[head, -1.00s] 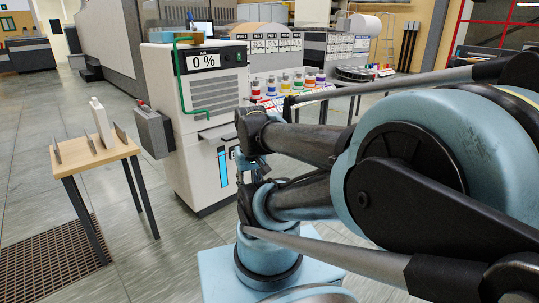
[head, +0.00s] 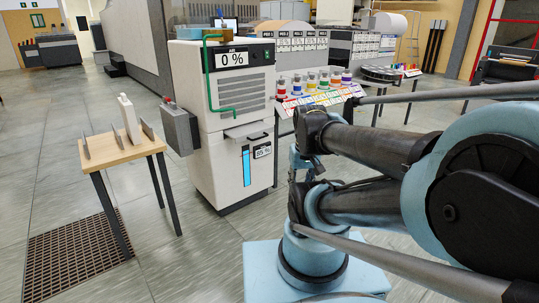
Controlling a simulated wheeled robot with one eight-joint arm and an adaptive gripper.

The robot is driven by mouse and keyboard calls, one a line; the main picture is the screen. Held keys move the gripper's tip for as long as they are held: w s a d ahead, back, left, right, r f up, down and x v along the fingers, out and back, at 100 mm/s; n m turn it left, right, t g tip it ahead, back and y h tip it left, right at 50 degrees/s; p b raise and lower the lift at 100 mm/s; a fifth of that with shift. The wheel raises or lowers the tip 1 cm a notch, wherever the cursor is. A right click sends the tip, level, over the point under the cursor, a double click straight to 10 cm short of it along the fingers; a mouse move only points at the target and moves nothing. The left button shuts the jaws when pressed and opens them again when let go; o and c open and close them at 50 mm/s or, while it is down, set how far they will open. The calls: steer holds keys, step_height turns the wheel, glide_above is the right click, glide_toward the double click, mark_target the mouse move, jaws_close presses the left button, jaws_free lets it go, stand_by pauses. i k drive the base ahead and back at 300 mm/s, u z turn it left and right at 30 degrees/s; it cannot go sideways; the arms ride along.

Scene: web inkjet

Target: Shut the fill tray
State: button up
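The white cabinet (head: 190,91) stands in the middle with a "0 %" display on its upper front. Below it, the fill tray (head: 234,168) has a pale front with a blue level strip, an "85 %" label and a dark handle (head: 258,136). A pale ledge shows along its top, so it appears to stick out from the cabinet. My gripper (head: 303,166) seems to be the dark end part hanging below my folded arm, right of the tray and apart from it in the picture. Its fingers cannot be made out.
A small wooden table (head: 120,153) with a white bottle (head: 129,118) and upright plates stands left. A grey box (head: 180,128) juts from the cabinet's left side. Coloured ink bottles (head: 311,82) line a rack behind. Floor is open in front of the cabinet.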

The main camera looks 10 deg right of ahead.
mark_target(248, 131)
steer(key=i, duration=0.95)
steer(key=u, duration=0.05)
